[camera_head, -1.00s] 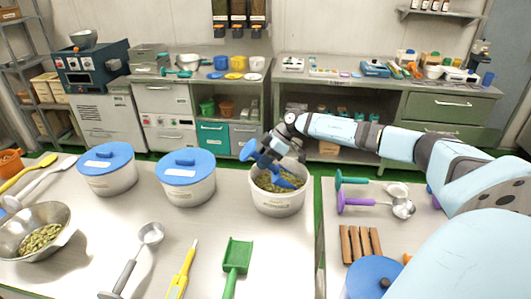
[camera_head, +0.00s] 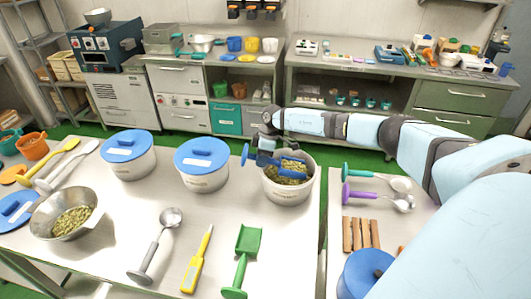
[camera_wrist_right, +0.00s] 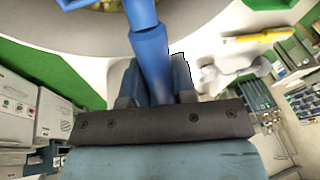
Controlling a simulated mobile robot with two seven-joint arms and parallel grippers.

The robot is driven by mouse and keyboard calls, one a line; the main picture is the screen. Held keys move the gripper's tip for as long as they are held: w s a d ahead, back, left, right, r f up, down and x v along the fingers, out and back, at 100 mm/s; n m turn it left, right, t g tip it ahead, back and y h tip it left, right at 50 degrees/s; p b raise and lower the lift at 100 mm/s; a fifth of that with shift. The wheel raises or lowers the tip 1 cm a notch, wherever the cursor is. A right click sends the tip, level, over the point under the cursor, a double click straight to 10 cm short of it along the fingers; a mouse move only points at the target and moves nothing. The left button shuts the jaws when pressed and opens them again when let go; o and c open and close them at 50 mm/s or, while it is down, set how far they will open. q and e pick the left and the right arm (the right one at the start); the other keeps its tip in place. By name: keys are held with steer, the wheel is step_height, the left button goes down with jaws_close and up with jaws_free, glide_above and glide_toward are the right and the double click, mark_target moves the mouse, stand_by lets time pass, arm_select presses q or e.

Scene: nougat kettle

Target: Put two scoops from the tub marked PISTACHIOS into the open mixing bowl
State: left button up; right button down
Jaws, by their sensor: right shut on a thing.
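My right gripper (camera_head: 266,153) is shut on the handle of a blue scoop (camera_head: 293,164) at the open white tub (camera_head: 287,196). The scoop's head is at the tub's mouth, above green-brown pieces (camera_head: 286,178); I cannot tell how much it holds. In the right wrist view the blue handle (camera_wrist_right: 150,50) runs between the fingers (camera_wrist_right: 154,85), with the tub's rim beyond. The tub's marking is not readable. The open metal mixing bowl (camera_head: 93,193) stands at the left of the table with green pieces (camera_head: 72,221) in it. My left gripper is not in view.
Two blue-lidded tubs (camera_head: 128,163) (camera_head: 202,178) stand between bowl and open tub. A metal ladle (camera_head: 158,245), a yellow tool (camera_head: 197,262) and a green scoop (camera_head: 242,262) lie in front. A blue lid (camera_head: 15,208) lies left of the bowl. A gap separates the right table.

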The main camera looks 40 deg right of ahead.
mark_target(253, 154)
steer(key=shift+w+a+r+g+h, duration=0.3)
steer(key=shift+w+a+r, duration=0.05)
steer(key=shift+r, duration=0.05)
steer(key=shift+w+a+r+g+h, duration=0.25)
steer(key=shift+w+a+g+h, duration=0.15)
steer(key=shift+a, duration=0.05)
steer(key=shift+w+a+r+h, duration=0.25)
steer(key=shift+r+h, duration=0.05)
steer(key=shift+r, duration=0.3)
steer(key=shift+g+h, duration=0.3)
steer(key=shift+g, duration=0.1)
steer(key=shift+s+a+v, duration=0.1)
steer(key=shift+a+v, duration=0.1)
steer(key=shift+v, duration=0.75)
steer(key=shift+s+a+v, duration=0.1)
steer(key=shift+a+v, duration=0.1)
steer(key=shift+v, duration=0.75)
steer(key=shift+s+a+v, duration=0.1)
steer(key=shift+a+v, duration=0.1)
steer(key=shift+v, duration=0.75)
